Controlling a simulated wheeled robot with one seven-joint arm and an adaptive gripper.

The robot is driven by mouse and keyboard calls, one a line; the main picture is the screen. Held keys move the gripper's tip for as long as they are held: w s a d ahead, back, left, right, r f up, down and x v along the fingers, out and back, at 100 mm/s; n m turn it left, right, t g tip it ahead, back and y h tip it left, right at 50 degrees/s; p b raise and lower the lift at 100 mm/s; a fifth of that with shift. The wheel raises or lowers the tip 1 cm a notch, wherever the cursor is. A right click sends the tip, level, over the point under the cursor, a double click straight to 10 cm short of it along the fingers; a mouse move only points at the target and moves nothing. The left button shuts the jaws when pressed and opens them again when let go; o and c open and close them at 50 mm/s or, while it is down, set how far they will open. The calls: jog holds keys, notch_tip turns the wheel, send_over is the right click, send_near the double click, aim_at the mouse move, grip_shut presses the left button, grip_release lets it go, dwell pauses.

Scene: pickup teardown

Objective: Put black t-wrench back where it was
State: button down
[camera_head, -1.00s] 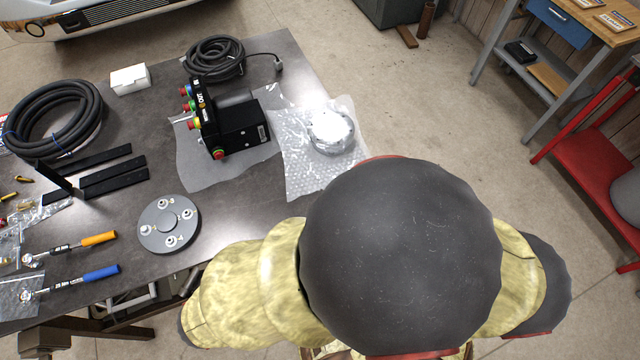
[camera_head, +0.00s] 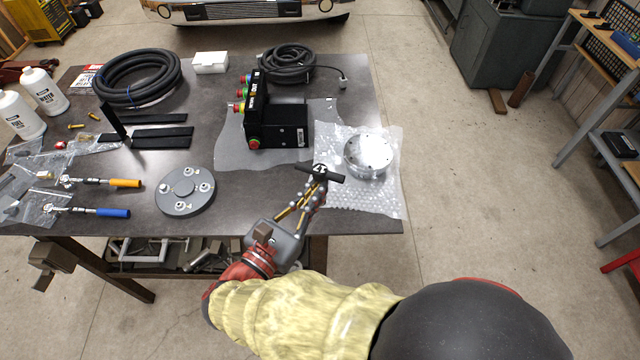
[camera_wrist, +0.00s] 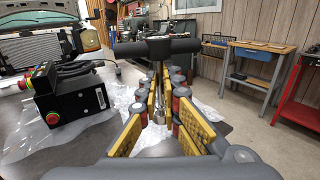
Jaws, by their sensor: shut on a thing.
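The black t-wrench (camera_head: 319,173) is held upright in my gripper (camera_head: 311,192), with its crossbar on top. It is over the front right part of the table, just left of and in front of the round metal flange (camera_head: 369,154) on bubble wrap. In the wrist view the black crossbar (camera_wrist: 157,47) spans above the yellow-padded fingers of my gripper (camera_wrist: 160,100), and the metal shaft (camera_wrist: 160,105) runs down between them. I cannot tell whether the wrench's lower end touches the table.
A black control box (camera_head: 277,127) with coloured buttons stands behind my gripper. A grey disc (camera_head: 185,191) with several studs lies to the left. Ratchets with orange (camera_head: 125,182) and blue (camera_head: 113,212) handles lie at the left. The dark table (camera_head: 345,222) has bare room along its front edge.

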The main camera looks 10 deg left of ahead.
jog(key=shift+w+a+f+b, duration=0.55)
jog(key=shift+w+f+b, duration=0.6)
jog(key=shift+w+f, duration=0.95)
jog(key=shift+w+a+f+b, duration=0.55)
jog(key=shift+w+f+b, duration=0.55)
jog(key=shift+w+f, duration=0.9)
jog(key=shift+w+a+f+b, duration=0.55)
jog(key=shift+w+f+b, duration=0.6)
jog(key=shift+w+f, duration=0.95)
jog(key=shift+s, duration=0.1)
jog(key=shift+f, duration=0.2)
jog(key=c, duration=2)
grip_release()
